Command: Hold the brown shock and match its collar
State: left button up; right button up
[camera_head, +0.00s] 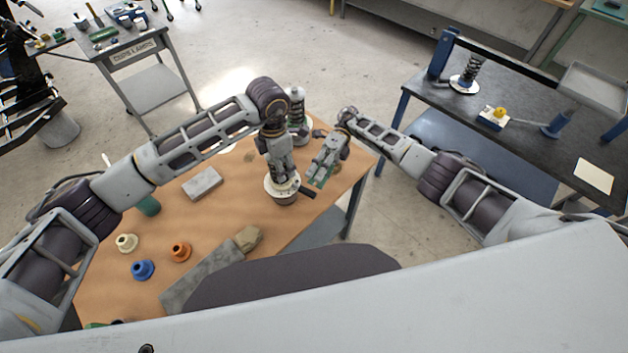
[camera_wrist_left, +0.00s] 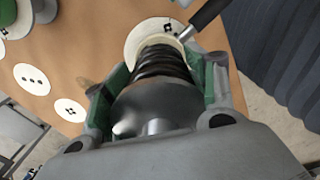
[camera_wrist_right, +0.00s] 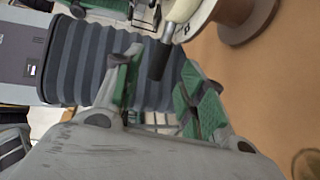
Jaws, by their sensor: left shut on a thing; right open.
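My left gripper (camera_head: 281,172) points down over a round white-topped stand (camera_head: 283,193). In the left wrist view its green-padded fingers (camera_wrist_left: 162,66) are shut around a shock with a dark brown coil spring (camera_wrist_left: 160,62), upright over the white disc. My right gripper (camera_head: 319,178) is open beside the stand. In the right wrist view its fingers (camera_wrist_right: 160,72) stand apart on either side of the stand's dark lever handle (camera_wrist_right: 160,60); contact cannot be told. A cream collar (camera_head: 126,242), an orange collar (camera_head: 180,252) and a blue collar (camera_head: 142,268) stand at the table's front left.
Another shock (camera_head: 297,112) stands behind my left gripper. A grey block (camera_head: 202,183), a green cylinder (camera_head: 149,206) and a grey slab (camera_head: 195,288) are on the wooden table (camera_head: 225,220). Marked white discs (camera_wrist_left: 32,79) lie nearby. A dark bench (camera_head: 520,95) is at right.

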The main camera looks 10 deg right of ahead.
dwell(0.3)
dwell(0.5)
pick_arm(q)
jog(key=o, duration=1.2)
jog(key=shift+o, duration=0.2)
jog(key=shift+r, duration=0.1)
jog(key=shift+r, duration=5.85)
